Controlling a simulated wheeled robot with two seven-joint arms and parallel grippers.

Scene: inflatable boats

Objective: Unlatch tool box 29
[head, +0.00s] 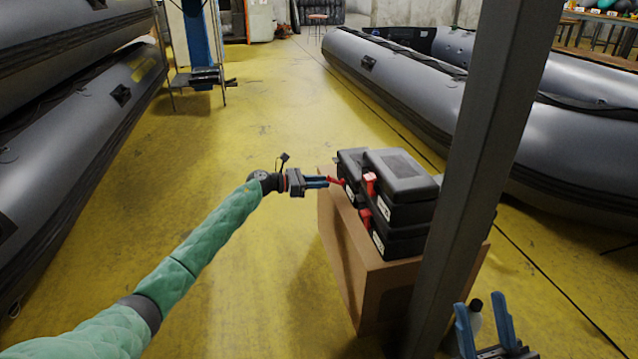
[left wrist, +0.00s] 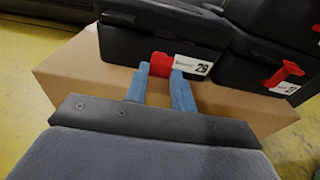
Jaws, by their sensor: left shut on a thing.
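Tool box 29 is a black case with a white label reading 29 (left wrist: 199,67) and a red latch (left wrist: 160,64) on its front, seen in the left wrist view (left wrist: 140,38). In the head view it is the far case (head: 351,158) on a cardboard box (head: 350,262). My left gripper (head: 328,182) has its blue fingers on both sides of the red latch and is shut on it. In the head view the latch sticks out from the case front. My right gripper (head: 482,318) is low at the right, its blue fingers apart and empty.
Several other black cases with red latches stand beside it, one on top nearer me (head: 402,176). A grey metal post (head: 483,150) rises in front of the cardboard box, between my arms. Grey inflatable boats lie left (head: 75,165) and right (head: 400,85).

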